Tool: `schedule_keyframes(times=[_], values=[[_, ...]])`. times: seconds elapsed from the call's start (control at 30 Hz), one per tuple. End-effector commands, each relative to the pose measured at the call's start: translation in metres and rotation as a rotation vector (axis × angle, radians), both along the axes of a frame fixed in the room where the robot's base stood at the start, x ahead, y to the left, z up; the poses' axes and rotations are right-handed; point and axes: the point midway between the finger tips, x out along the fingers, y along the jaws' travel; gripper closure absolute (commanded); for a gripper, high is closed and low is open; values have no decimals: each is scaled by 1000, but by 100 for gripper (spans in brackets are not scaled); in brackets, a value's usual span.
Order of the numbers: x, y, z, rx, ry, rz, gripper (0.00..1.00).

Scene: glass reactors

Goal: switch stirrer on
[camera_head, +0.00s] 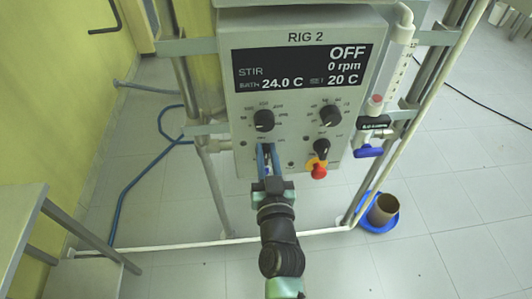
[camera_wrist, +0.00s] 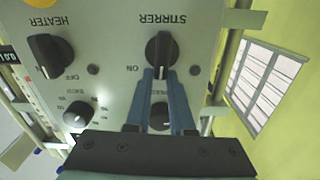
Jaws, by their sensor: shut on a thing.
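The STIRRER knob (camera_wrist: 162,46) is black and sits on the grey panel, under its label in the upside-down wrist view. Its ridge stands about upright in that view, with the ON mark beside it. My gripper (camera_wrist: 160,74) is shut on the knob, with its blue fingers at the knob's lower end in that view. In the head view my gripper (camera_head: 267,150) reaches the lower left of the panel and mostly hides this knob. The RIG 2 display (camera_head: 298,68) reads STIR OFF, 0 rpm, bath 24.0 C, set 20 C.
The HEATER knob (camera_wrist: 50,55) is beside the stirrer knob. A dial (camera_head: 264,120) sits above my gripper and another dial (camera_head: 330,116) is to its right. A red stop button (camera_head: 318,170) is at the panel's lower right. A glass tube with a blue valve (camera_head: 368,151) stands right.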

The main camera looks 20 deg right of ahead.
Motion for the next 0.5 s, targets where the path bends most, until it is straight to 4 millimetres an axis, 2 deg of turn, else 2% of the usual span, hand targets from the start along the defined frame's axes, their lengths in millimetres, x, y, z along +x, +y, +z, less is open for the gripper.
schedule_keyframes(times=[0.03,0.5], values=[[-1,0,-7,30,5,2,100],[-4,-8,-13,427,-103,3,100]])
